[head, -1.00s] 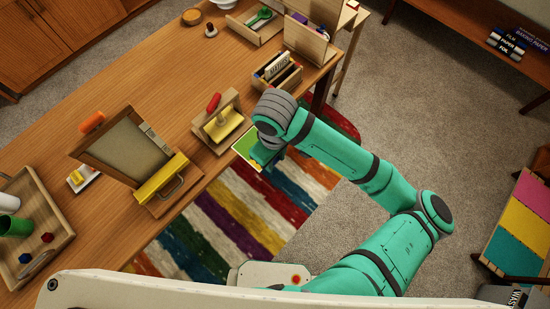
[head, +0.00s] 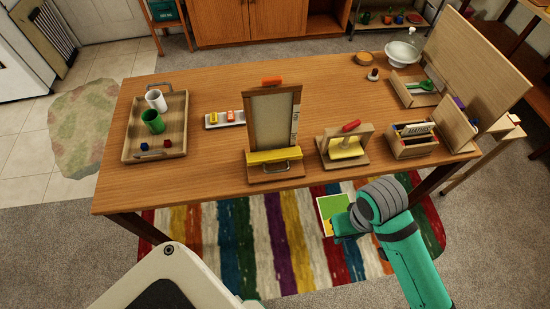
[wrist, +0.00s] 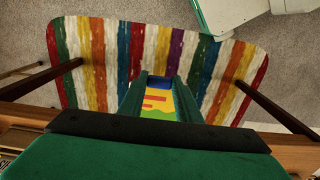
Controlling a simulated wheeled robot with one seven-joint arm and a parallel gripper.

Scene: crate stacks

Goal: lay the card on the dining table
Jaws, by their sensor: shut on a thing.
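The card (head: 330,208) is a flat piece with a green face and a pale border. It is held in my gripper (head: 343,226), in front of the table's near edge and above the striped rug. In the wrist view the card (wrist: 158,100) shows yellow, green, red and blue between the two fingers of my gripper (wrist: 160,88), which are shut on it. The dining table (head: 205,172) is a long wooden table across the middle of the head view. Part of the card is hidden by my gripper.
On the table stand a tray (head: 184,127) with cups, an upright framed board (head: 251,120), a wooden stand with a red handle (head: 324,150), a card box (head: 411,151) and a white bowl (head: 400,55). Bare wood shows along the front left and middle back.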

